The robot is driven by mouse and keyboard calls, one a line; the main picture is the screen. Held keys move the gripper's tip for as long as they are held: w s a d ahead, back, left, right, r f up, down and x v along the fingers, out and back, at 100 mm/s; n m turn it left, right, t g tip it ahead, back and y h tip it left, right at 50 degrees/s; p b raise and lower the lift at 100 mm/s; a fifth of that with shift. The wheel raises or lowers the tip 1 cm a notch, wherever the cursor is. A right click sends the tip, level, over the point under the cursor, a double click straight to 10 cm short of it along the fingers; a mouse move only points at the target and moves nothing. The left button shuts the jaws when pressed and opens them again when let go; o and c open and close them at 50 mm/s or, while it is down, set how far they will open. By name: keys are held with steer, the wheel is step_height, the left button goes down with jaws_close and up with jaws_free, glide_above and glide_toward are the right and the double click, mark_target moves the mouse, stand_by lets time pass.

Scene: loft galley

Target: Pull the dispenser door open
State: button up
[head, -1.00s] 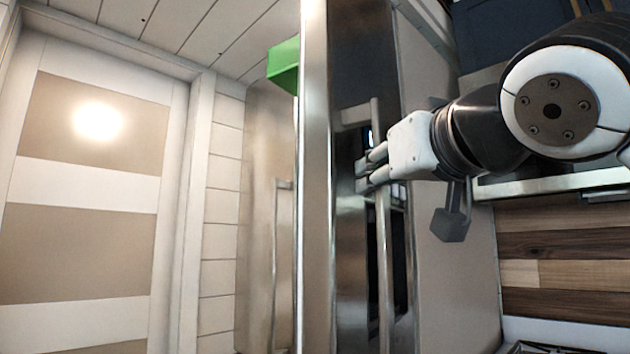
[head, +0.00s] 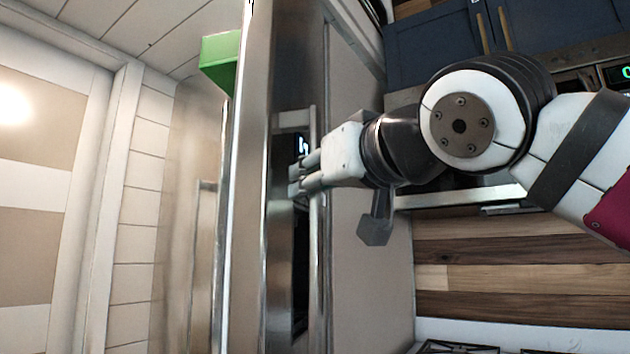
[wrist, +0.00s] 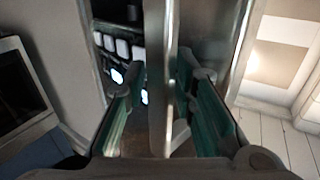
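The dispenser door is part of a tall steel fridge. Its long vertical bar handle (head: 318,245) stands beside a dark dispenser panel (head: 300,262) with a small lit display. My gripper (head: 301,178) is at the upper part of this handle, its fingers reaching across it from the right. In the wrist view my gripper (wrist: 160,82) has one finger on each side of the upright handle bar (wrist: 158,50). The fingers look spread, with a slim gap at the left one. Contact at the right one is unclear. Lit dispenser buttons (wrist: 122,50) show behind the left finger.
A steel door edge (head: 237,200) stands left of the panel, with a green box (head: 221,62) above. A panelled white door (head: 30,180) is further left. Blue cabinets (head: 430,45), a wooden backsplash (head: 500,262) and a hob (head: 460,347) are on the right.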

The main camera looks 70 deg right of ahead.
steer(key=shift+o, duration=0.9)
steer(key=v, duration=1.2)
